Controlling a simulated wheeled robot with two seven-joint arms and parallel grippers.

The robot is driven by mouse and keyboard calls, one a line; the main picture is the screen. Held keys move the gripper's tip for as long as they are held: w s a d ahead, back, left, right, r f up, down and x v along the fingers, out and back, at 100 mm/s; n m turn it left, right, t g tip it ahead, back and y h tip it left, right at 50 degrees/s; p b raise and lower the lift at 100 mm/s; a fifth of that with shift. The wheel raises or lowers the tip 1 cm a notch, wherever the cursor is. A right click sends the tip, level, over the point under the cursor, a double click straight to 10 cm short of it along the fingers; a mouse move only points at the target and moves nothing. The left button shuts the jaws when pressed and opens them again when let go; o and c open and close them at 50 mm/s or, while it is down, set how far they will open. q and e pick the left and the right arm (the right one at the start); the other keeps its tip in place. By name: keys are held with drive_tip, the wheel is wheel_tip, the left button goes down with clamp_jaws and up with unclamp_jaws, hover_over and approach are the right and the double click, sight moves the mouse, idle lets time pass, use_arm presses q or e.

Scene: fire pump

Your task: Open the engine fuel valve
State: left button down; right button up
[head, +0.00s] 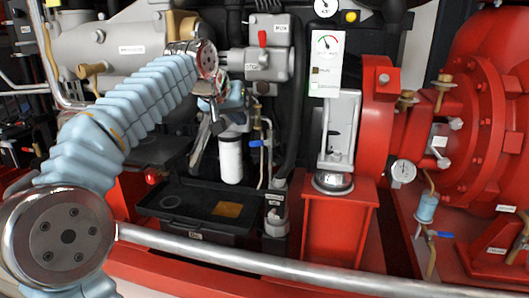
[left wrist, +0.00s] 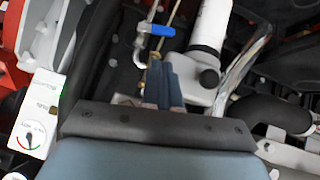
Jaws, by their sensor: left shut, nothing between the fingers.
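A small valve with a blue lever handle (head: 256,143) sits on a thin upright pipe, right of a white filter cylinder (head: 230,158). I take it as the fuel valve; no label on it is readable. In the left wrist view the blue handle (left wrist: 157,29) lies just beyond the fingertips, crosswise to the thin pipe. My left gripper (head: 216,124) is shut and empty, left of and above the handle in the head view. In the left wrist view its fingers (left wrist: 160,70) point toward the valve, with no clear contact. My right gripper is out of view.
A curved silver pipe (left wrist: 243,70) runs close beside the left fingers. A black tray (head: 180,213) lies below. A white gauge panel (head: 327,64) and red pedestal (head: 338,225) stand to the right. Another blue handle (head: 440,235) is at lower right. A silver rail (head: 300,268) crosses the front.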

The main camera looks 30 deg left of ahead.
sight(260, 143)
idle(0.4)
use_arm(q)
drive_tip(key=b+x, duration=0.1)
drive_tip(key=x, duration=0.9)
